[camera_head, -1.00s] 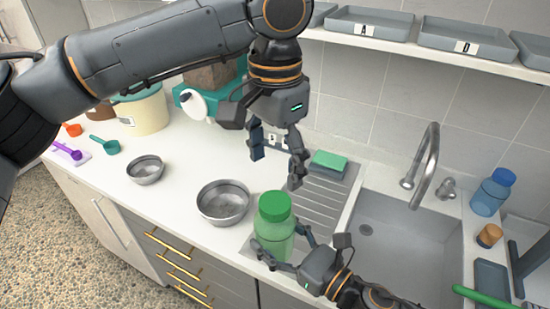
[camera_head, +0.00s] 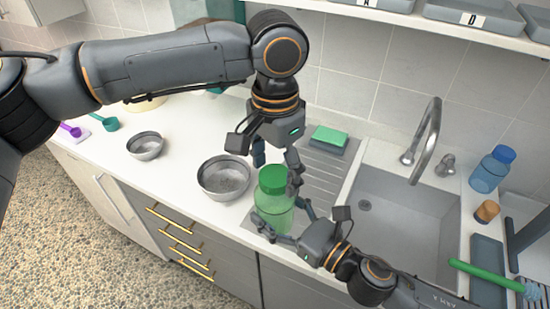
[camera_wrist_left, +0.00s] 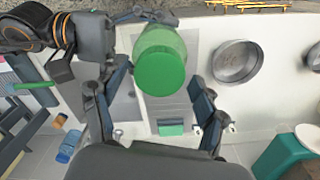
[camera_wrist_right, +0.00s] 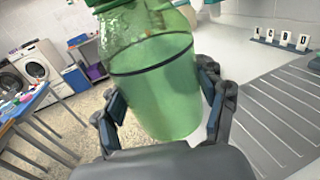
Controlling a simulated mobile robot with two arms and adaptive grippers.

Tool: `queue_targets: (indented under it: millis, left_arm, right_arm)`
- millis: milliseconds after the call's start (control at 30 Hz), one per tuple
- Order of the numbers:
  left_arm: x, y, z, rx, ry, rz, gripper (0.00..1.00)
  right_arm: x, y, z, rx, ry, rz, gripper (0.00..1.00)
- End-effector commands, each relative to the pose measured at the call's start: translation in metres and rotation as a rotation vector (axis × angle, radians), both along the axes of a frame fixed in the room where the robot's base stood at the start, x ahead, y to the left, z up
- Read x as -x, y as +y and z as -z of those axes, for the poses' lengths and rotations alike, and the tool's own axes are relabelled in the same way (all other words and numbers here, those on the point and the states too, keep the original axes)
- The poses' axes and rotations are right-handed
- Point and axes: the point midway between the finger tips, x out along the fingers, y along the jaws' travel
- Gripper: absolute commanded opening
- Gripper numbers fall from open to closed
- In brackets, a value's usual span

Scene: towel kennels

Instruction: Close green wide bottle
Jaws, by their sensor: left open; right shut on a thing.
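The green wide bottle (camera_head: 272,210) stands upright on the counter beside the sink, with its green cap (camera_head: 273,179) on top. My right gripper (camera_head: 285,226) is shut around the bottle's body; the right wrist view shows the green bottle (camera_wrist_right: 160,85) between its fingers. My left gripper (camera_head: 277,170) is open and points down, above and just behind the cap, with one finger overlapping the bottle's edge in the head view. In the left wrist view the cap (camera_wrist_left: 158,87) shows between the open fingers, apart from both. Whether the cap is threaded tight cannot be seen.
Two metal bowls (camera_head: 224,178) (camera_head: 146,145) stand to the left. The sink (camera_head: 402,225) with its faucet (camera_head: 424,140) is at right, and a green sponge (camera_head: 329,135) lies behind. A blue bottle (camera_head: 490,172), a brown-capped item (camera_head: 487,211) and a green-handled brush (camera_head: 490,276) are beyond the sink.

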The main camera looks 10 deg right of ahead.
Motion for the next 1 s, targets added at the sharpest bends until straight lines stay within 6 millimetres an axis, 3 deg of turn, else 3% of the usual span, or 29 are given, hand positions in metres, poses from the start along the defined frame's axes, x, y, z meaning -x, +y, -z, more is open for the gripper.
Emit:
queue_targets:
  millis: [200,500,667,900,1000]
  left_arm:
    - [0.0001,0.0001,0.0001,0.0,0.0,0.0,0.72]
    - [0.0,0.0001,-0.0002,-0.001,-0.001,0.0,0.14]
    - [0.0002,0.0,0.0002,0.0,0.001,0.038,0.14]
    - [0.0004,-0.0001,0.0008,0.002,0.004,0.402,0.14]
    - [-0.0003,0.0002,0.0002,0.0,0.001,0.442,0.14]
  right_arm:
    - [-0.0001,0.0001,-0.0005,-0.001,-0.001,0.0,0.0]
    - [0.0,0.0001,-0.0006,-0.001,-0.001,0.0,0.0]
    - [0.0,0.0001,-0.0007,-0.001,-0.001,-0.001,0.0]
    - [0.0,0.0002,-0.0008,-0.001,-0.002,-0.001,0.0]
    - [0.0001,0.0001,-0.0009,-0.001,-0.002,-0.001,0.0]
